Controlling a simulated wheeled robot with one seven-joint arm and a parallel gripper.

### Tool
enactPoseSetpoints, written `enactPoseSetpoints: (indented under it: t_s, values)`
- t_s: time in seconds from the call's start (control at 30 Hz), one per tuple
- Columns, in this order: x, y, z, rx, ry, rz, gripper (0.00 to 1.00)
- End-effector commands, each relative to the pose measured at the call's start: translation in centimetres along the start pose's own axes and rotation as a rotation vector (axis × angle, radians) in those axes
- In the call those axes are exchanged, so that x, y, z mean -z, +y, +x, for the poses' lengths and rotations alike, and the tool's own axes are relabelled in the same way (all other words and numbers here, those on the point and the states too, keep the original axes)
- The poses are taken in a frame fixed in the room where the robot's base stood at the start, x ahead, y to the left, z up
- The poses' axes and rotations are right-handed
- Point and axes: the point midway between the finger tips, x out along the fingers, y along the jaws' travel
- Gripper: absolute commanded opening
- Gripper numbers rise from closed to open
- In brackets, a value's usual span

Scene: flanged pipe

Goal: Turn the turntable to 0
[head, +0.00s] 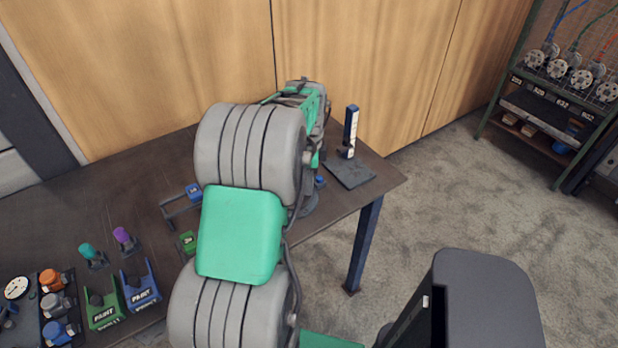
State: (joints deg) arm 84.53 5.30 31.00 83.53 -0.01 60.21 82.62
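My arm, with large grey links and green covers, fills the middle of the head view and reaches over the dark workbench (110,200). Its far end, a green and grey wrist part, is above the right part of the bench. The fingers of my gripper are hidden behind the arm, so I cannot see whether they are open or shut. A grey rounded edge (309,204) shows just right of the arm on the bench; it may be the turntable, but most of it is covered. No scale or number on it can be read.
A blue and white upright post (351,130) stands by a dark plate (351,172) near the bench's right end. Blue (141,288) and green (105,305) PAINT holders and a round white dial (16,288) are at left. A shelf rack (550,105) stands far right. Carpet between is clear.

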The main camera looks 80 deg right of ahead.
Motion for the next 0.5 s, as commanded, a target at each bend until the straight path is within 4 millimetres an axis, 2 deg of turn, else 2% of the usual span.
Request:
enactPoseSetpoints:
  t_s: [0.07,0.5]
  values:
    - [-0.01,0.00,-0.02,0.000,0.000,0.000,0.37]
    - [-0.01,-0.01,-0.06,0.001,0.000,-0.001,0.01]
